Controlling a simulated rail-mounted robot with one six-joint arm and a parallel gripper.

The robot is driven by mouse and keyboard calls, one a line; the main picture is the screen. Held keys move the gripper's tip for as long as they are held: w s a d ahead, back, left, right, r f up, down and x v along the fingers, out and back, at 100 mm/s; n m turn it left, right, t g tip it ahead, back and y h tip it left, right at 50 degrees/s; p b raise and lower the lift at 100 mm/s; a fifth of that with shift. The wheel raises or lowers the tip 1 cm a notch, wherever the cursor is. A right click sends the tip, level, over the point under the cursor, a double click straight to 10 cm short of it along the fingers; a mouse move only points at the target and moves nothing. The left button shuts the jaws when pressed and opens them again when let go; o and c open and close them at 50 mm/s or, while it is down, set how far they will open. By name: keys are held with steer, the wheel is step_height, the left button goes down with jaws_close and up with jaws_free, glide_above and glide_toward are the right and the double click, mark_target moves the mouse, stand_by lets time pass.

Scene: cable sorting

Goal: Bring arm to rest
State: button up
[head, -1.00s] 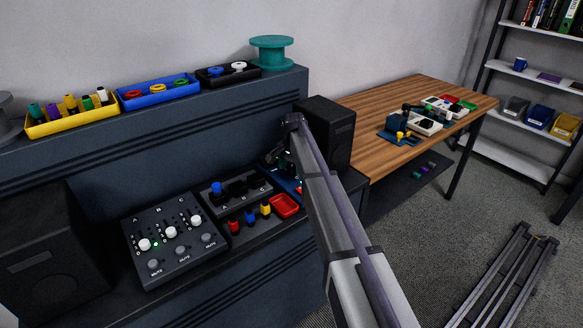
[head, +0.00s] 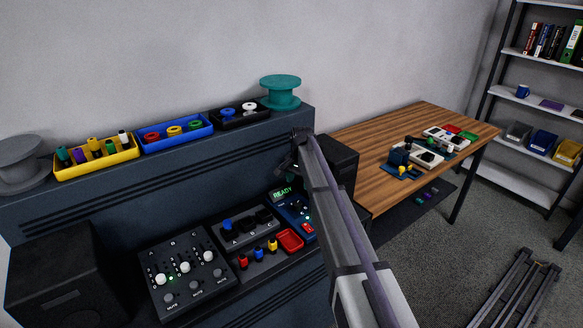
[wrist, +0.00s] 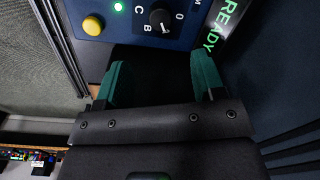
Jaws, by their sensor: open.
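My gripper (head: 289,164) is at the end of my raised arm, above the back right of the dark console in the head view. In the wrist view, its two green-tipped fingers stand apart with nothing between them (wrist: 160,82). Beyond them is a blue control panel (wrist: 125,12) with a yellow button (wrist: 93,25), a lit green lamp and a black knob (wrist: 160,19). A display (wrist: 221,25) beside it reads READY. In the head view this blue panel (head: 297,214) shows below the gripper, apart from it.
A black speaker (head: 340,160) stands close to my arm at right. A slider box (head: 186,270), a socket block (head: 243,228) and a red tray (head: 290,240) lie on the console. Bins and a teal spool (head: 281,93) line the ledge. A wooden table (head: 400,140) stands right.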

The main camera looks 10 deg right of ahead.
steer(key=s+n, duration=0.8)
steer(key=s, duration=3)
steer(key=shift+s+a+n, duration=0.15)
steer(key=shift+a+n, duration=0.1)
steer(key=shift+n, duration=0.05)
